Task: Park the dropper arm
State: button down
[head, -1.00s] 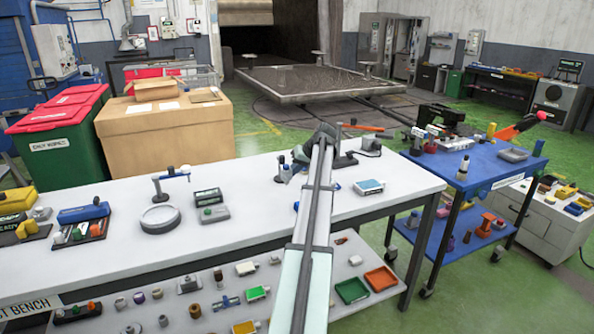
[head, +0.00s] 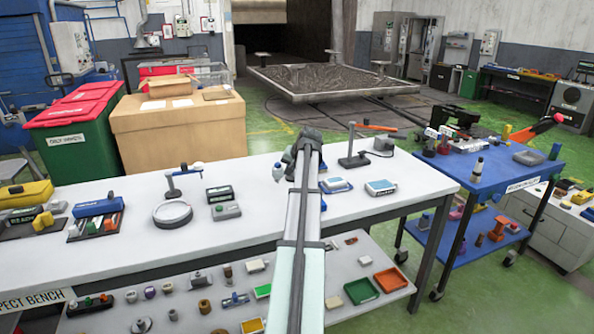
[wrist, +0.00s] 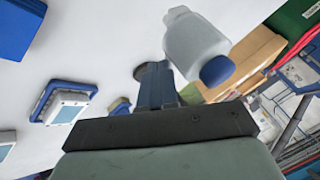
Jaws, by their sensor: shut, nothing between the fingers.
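A second stand (head: 350,143) with an orange-tipped arm is at the bench's far edge, right of my gripper. I cannot tell for certain which is the dropper arm. My gripper (head: 308,138) is shut and empty over the bench's far side. A translucent bottle (wrist: 196,42) with a blue cap is close to my fingers (wrist: 156,82) in the wrist view.
Blue-and-white pads (head: 380,187) lie right of my arm. A small labelled box (head: 220,194) and a grey device (head: 226,211) stand right of the dish. A blue cart (head: 495,178) stands to the right. Cardboard boxes (head: 180,125) are behind the bench.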

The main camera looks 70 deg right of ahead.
jog(key=shift+w+a, duration=0.3)
jog(key=shift+w, duration=0.75)
jog(key=s+a+r, duration=0.3)
jog(key=s+r, duration=0.5)
jog(key=s, duration=0.1)
jog(key=shift+a, duration=0.2)
